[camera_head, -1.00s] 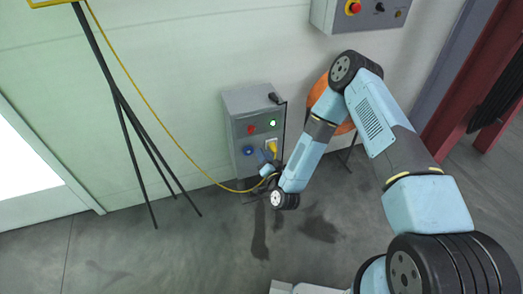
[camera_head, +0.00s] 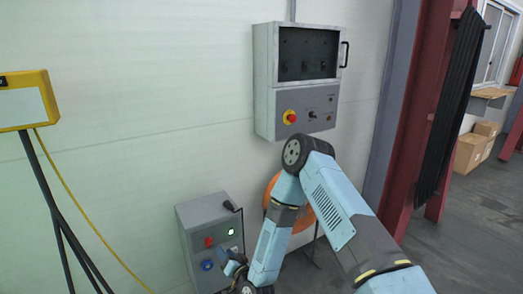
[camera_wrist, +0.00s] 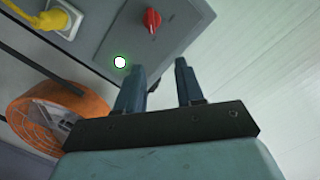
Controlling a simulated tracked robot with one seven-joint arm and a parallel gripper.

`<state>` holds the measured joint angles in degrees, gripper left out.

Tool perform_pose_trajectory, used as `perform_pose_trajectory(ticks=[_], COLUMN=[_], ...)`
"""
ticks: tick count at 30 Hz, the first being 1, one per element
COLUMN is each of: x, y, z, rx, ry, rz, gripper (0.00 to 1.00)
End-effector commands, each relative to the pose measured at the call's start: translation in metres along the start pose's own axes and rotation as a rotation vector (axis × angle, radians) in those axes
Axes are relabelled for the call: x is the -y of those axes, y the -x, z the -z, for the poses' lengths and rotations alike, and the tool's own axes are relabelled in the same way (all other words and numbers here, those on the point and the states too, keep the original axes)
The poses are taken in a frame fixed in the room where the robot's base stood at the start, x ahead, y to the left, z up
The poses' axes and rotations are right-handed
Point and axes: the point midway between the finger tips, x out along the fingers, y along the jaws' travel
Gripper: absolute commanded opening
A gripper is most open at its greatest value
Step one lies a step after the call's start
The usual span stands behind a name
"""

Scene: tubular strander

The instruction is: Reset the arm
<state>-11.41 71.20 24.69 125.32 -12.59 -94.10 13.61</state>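My gripper (camera_wrist: 158,75) shows two dark fingers standing apart with nothing between them in the wrist view. In the head view my gripper (camera_head: 235,266) is low in the picture, in front of the lower grey box (camera_head: 190,217), and partly cut off by the arm and frame edge. My arm is bent, with its elbow high and the forearm pointing down. In the wrist view the box face carries a red knob (camera_wrist: 152,20), a lit green lamp (camera_wrist: 120,62) and a yellow plug (camera_wrist: 57,19) in a socket. Whether the fingers touch the box cannot be told.
A wall panel (camera_head: 264,110) with a red emergency button (camera_head: 290,117) is above the elbow. A red column (camera_head: 418,120) is right.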

Motion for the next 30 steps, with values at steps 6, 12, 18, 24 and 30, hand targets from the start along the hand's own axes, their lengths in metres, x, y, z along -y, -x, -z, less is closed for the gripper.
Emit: perform_pose_trajectory(ticks=[6, 12, 18, 24, 30], x=[0.008, 0.014, 0.018, 0.024, 0.03], y=[-0.017, -0.021, -0.017, -0.003, 0.02], z=[0.055, 0.103, 0.153, 0.204, 0.253], rx=[0.081, 0.155, 0.221, 0.281, 0.336], ry=[0.107, 0.2, 0.283, 0.356, 0.416], rz=[-0.023, -0.06, -0.115, -0.18, -0.257], gripper=[0.37, 0.37, 0.37, 0.37, 0.37])
